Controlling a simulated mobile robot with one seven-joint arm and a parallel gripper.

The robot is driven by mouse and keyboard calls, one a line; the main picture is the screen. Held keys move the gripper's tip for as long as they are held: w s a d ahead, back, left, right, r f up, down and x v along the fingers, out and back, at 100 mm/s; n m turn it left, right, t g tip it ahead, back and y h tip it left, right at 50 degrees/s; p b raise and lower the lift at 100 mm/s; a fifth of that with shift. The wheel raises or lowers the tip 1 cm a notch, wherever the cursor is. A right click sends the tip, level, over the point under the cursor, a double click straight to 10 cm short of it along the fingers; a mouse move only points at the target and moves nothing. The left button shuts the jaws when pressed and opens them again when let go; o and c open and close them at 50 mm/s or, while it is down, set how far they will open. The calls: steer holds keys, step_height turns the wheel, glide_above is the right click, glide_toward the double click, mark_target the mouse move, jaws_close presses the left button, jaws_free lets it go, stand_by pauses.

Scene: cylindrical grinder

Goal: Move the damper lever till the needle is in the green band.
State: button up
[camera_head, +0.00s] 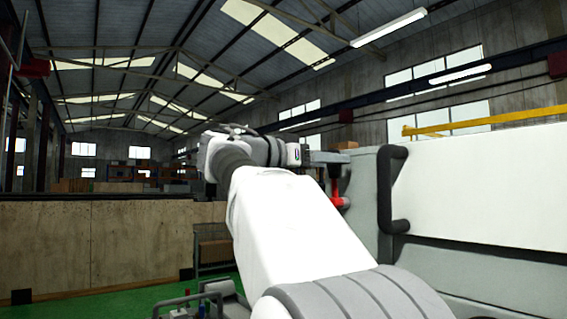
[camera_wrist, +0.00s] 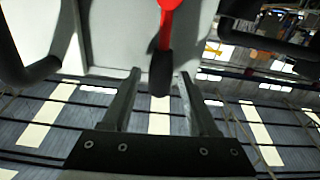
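The damper lever has a red arm and a black grip (camera_wrist: 161,66); it hangs in from the top middle of the wrist view. In the head view its red part (camera_head: 338,198) shows beside the machine, just below my gripper (camera_head: 330,158). In the wrist view my gripper (camera_wrist: 160,75) is open, with one finger on each side of the black grip. Gaps show between the grip and both fingers. The needle and the green band are not visible in either view.
A grey machine cabinet (camera_head: 430,262) with a white panel (camera_head: 485,185) and a dark bar handle (camera_head: 387,200) stands right of the lever. The dark handle also shows at the wrist view's left (camera_wrist: 25,62). A low wall (camera_head: 100,245) stands behind left, with green floor before it.

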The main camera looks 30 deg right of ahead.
steer(key=shift+a, duration=0.1)
steer(key=s+a+b, duration=0.1)
steer(key=a, duration=1.6)
steer(key=shift+s+b, duration=0.2)
steer(key=shift+b, duration=0.1)
stand_by(0.6)
